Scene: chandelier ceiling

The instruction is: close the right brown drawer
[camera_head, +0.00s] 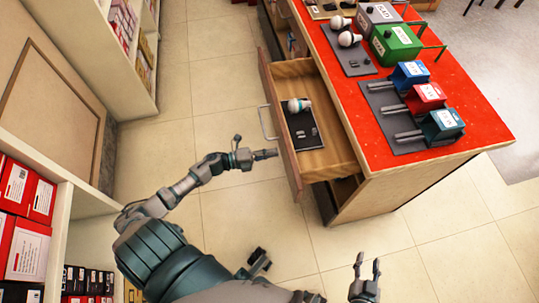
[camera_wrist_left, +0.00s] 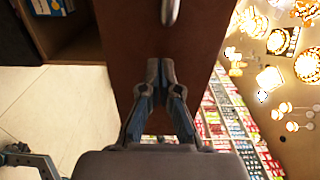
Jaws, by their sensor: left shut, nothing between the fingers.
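The brown drawer (camera_head: 326,158) sticks out from the left side of the red-topped counter, open. Its front panel has a pale metal handle (camera_head: 265,122). Inside lie a dark tray and a white and teal bulb-like item (camera_head: 298,105). My left gripper (camera_head: 276,154) is shut and empty, pointing at the drawer front below the handle. In the left wrist view, its closed fingertips (camera_wrist_left: 167,62) lie over the brown drawer front (camera_wrist_left: 135,30), with the handle (camera_wrist_left: 171,12) at the top edge. I cannot tell whether they touch. My right gripper (camera_head: 368,268) is open and empty over the floor.
The red counter top (camera_head: 480,115) carries several devices on dark mats. Another opening (camera_head: 345,188) shows beneath the drawer. Shelves with red boxes (camera_head: 28,250) stand at the left. Tiled floor (camera_head: 225,75) lies clear between the shelves and the counter.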

